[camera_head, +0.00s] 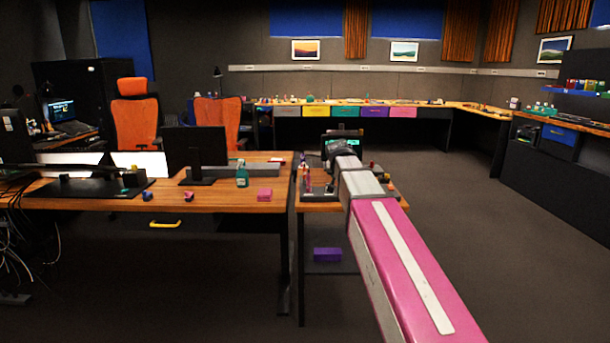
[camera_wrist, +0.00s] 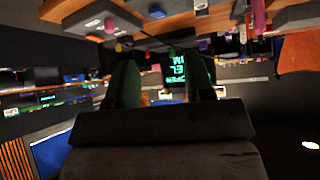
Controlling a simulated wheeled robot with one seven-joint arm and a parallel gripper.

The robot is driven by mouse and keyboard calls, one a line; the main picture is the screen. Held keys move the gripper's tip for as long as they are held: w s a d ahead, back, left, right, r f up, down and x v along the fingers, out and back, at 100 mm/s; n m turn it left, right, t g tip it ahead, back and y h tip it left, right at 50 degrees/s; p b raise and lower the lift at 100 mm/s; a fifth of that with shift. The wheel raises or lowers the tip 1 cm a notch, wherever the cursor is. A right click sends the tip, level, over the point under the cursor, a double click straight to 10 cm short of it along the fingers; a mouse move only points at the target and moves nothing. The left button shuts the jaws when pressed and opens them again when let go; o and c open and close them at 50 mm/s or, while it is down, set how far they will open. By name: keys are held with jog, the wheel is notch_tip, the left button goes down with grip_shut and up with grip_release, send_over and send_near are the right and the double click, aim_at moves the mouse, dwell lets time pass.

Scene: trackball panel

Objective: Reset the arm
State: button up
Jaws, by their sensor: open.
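My arm (camera_head: 410,260), pink with a white stripe, reaches from the lower right toward the small wooden side table in the head view. Its dark wrist end covers most of my gripper there. In the wrist view my gripper (camera_wrist: 160,64) shows two dark green fingers standing apart, with nothing held between them. A dark screen with teal letters (camera_wrist: 178,70) shows beyond and between the fingers, upside down. In the head view a dark screen (camera_head: 342,135) stands just behind the arm's end. I cannot make out a trackball.
A purple box (camera_head: 327,254) lies under the side table (camera_head: 320,206). Open floor (camera_head: 460,190) lies right of the arm.

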jog(key=s+d+f+n+g, duration=0.1)
jog(key=s+f+g, duration=0.2)
jog(key=s+f, duration=0.7)
jog(key=s+d+f+n+g+y, duration=0.1)
jog(key=s+d+f+g, duration=0.1)
jog(key=s+f, duration=0.7)
jog(key=s+d+f+n+g+y, duration=0.1)
jog(key=s+d+f+g, duration=0.1)
jog(key=s+f, duration=0.8)
notch_tip(320, 180, down, 5)
jog(key=shift+s+r+g, duration=0.1)
jog(key=shift+s+g, duration=0.25)
jog(key=shift+g, duration=0.45)
jog(key=shift+o, duration=0.5)
jog(key=shift+w+a, duration=0.1)
jog(key=shift+w, duration=0.05)
